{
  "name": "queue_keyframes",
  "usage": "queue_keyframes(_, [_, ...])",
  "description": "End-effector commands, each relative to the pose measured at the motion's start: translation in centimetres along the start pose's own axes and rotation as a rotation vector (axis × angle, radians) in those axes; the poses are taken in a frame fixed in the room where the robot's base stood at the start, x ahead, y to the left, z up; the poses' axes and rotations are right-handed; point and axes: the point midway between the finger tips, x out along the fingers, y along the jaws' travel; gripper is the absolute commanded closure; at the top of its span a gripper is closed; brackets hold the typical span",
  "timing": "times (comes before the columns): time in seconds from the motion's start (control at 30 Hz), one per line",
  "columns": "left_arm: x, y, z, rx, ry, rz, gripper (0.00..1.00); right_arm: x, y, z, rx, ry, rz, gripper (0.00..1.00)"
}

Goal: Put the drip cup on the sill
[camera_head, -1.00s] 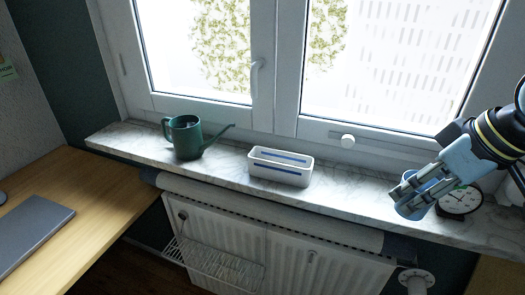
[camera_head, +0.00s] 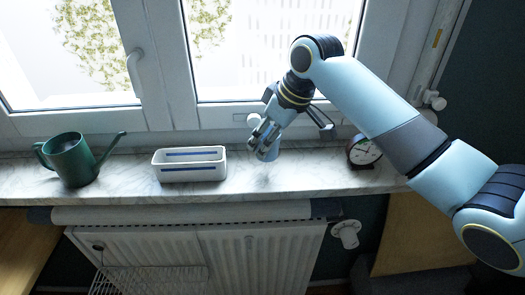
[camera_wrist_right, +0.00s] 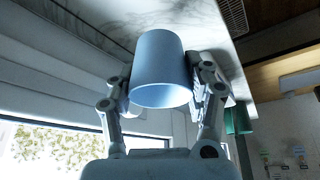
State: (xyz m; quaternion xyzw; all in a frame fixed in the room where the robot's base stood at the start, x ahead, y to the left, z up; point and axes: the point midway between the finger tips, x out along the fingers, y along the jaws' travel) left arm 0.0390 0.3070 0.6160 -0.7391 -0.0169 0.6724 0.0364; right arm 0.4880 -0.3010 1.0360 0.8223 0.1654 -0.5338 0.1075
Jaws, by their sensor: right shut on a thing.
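The drip cup (camera_head: 268,153) is a small light blue cup. My right gripper (camera_head: 264,140) is shut on it, above the marble sill (camera_head: 320,168), between the white planter box and the clock. The right wrist view shows the cup (camera_wrist_right: 160,65) between both fingers (camera_wrist_right: 160,88), its open end toward the camera and marble beyond its far end. I cannot tell whether the cup touches the sill. My left gripper is not in view.
A white box with blue stripes (camera_head: 190,174) stands left of the cup. A green watering can (camera_head: 72,163) is farther left. A black alarm clock (camera_head: 364,151) stands to the right. Bare sill lies on both sides of the cup. A radiator (camera_head: 205,255) is below the sill.

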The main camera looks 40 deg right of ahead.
Motion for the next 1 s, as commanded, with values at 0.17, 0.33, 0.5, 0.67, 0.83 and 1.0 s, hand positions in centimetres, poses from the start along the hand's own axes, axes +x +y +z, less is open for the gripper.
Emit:
queue_keyframes(0.17, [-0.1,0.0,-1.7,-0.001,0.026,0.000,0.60,1.4,0.3,-0.5,0.000,-0.002,-0.001,0.76])
queue_keyframes(0.33, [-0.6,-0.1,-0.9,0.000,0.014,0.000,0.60,3.7,0.3,0.5,0.001,-0.002,-0.002,0.76])
queue_keyframes(0.5, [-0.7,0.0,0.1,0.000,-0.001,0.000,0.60,4.7,0.3,1.0,-0.001,0.000,0.001,0.76])
queue_keyframes(0.67, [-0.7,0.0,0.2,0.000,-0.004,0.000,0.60,4.7,0.3,1.0,-0.001,0.000,0.001,0.76])
queue_keyframes(0.83, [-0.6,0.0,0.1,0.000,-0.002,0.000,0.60,5.0,0.3,1.1,-0.001,-0.001,0.001,0.48])
queue_keyframes(1.0, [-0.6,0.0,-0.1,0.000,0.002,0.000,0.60,5.0,0.3,1.1,-0.001,0.000,0.001,0.26])
